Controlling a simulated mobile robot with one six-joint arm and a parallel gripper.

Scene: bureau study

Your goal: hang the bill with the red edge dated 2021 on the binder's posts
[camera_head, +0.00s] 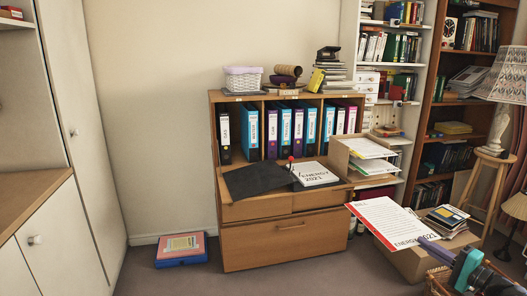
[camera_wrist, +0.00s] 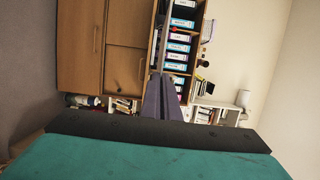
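The bill (camera_head: 392,218) is a white sheet with a red edge along its left side and "ENERGY 2021" printed near its lower end. My gripper (camera_head: 424,243), at the lower right, is shut on the bill's lower end and holds it in the air, right of the bureau. In the wrist view the grey fingers (camera_wrist: 163,100) are together and the sheet shows nearly edge-on as a thin strip. The open dark binder (camera_head: 255,181) lies on the bureau's writing surface. A post with a red top (camera_head: 291,159) stands at its middle. White sheets marked "ENERGY 2021" (camera_head: 316,174) lie on its right side.
The bureau (camera_head: 285,236) has a row of upright binders (camera_head: 285,130) behind the open one. A paper tray (camera_head: 368,150) stands right of the open binder. A cardboard box (camera_head: 410,262) and wicker basket (camera_head: 440,286) are below the gripper.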

